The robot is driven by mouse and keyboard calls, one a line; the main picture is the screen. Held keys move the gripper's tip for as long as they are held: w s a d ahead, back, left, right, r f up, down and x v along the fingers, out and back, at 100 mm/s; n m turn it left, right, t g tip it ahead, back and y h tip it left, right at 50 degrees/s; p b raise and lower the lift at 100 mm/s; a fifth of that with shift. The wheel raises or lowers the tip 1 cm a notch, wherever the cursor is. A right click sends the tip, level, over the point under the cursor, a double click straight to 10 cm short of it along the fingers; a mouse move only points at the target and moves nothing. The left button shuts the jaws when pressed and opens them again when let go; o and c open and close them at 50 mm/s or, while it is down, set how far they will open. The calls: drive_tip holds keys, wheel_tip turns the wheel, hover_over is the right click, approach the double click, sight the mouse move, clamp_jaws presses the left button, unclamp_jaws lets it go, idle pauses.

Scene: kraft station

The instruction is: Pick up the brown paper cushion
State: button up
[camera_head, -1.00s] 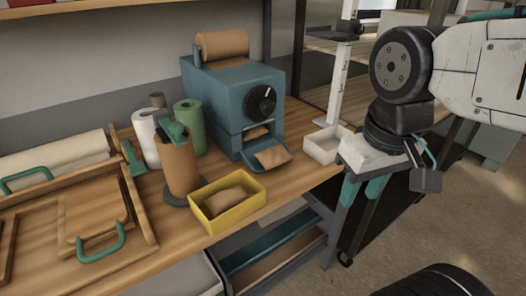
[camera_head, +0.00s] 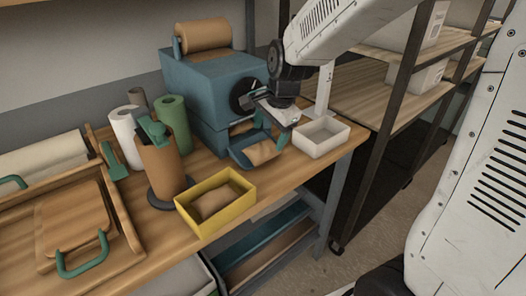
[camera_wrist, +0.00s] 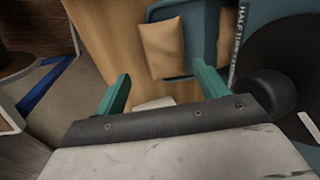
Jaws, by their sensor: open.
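One brown paper cushion (camera_head: 262,152) lies in the blue outlet tray (camera_head: 243,158) at the front of the blue machine (camera_head: 205,88). It also shows in the wrist view (camera_wrist: 162,48), beyond and between my fingers. A second brown paper cushion (camera_head: 212,202) lies in the yellow box (camera_head: 206,230) on the bench. My gripper (camera_head: 258,110) is open and empty, above the outlet tray in front of the machine. In the wrist view its two green fingers (camera_wrist: 161,88) stand wide apart, clear of the cushion.
An open white bin (camera_head: 322,143) stands right of the outlet tray. A brown paper roll (camera_head: 163,168) on a stand is left of the yellow box, with white and green rolls behind. Shelving (camera_head: 385,90) stands at the right. The bench's front edge runs close by the yellow box.

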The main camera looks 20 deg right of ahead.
sight(264, 147)
drive_tip(key=shift+w+f, duration=0.3)
drive_tip(key=x, duration=0.7)
drive_tip(key=shift+w+f, duration=0.2)
drive_tip(key=shift+w, duration=0.15)
drive_tip(key=c, duration=0.7)
